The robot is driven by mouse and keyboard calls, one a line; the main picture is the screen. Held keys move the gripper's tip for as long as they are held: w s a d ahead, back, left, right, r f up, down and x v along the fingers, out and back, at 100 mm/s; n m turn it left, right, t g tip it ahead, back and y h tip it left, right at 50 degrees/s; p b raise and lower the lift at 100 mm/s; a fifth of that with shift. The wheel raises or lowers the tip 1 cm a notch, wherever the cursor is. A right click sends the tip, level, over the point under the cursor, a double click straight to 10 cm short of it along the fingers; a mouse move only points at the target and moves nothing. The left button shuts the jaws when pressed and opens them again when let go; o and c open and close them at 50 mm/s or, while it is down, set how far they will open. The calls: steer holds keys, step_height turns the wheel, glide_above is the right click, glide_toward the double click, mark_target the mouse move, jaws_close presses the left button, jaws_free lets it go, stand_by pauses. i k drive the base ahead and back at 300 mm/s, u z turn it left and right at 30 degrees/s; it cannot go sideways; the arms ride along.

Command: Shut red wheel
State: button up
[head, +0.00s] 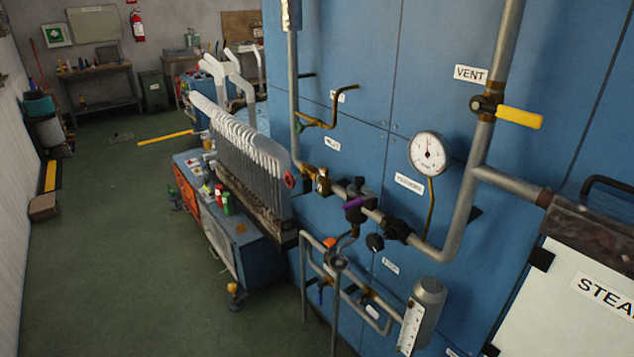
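A small red wheel (289,180) shows near the middle of the head view, turned partly side-on. It sits at the left end of a brass valve body (318,176) on the grey pipe that runs along the blue cabinet (350,70). The row of grey sock boards stands close behind it on the left. Whether its valve is open or shut cannot be told from here. My gripper is not in view, and nothing is seen touching the wheel.
A yellow lever (519,117) marked VENT, a round gauge (429,153), a purple-handled valve (356,201) and an orange knob (330,243) are on nearby pipes. A cluttered blue bench (262,255) stands below the boards. The green floor (110,245) on the left is largely clear.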

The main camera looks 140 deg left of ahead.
mark_target(289, 180)
steer(key=u, duration=5.1)
steer(key=i, duration=0.3)
steer(key=z, duration=0.15)
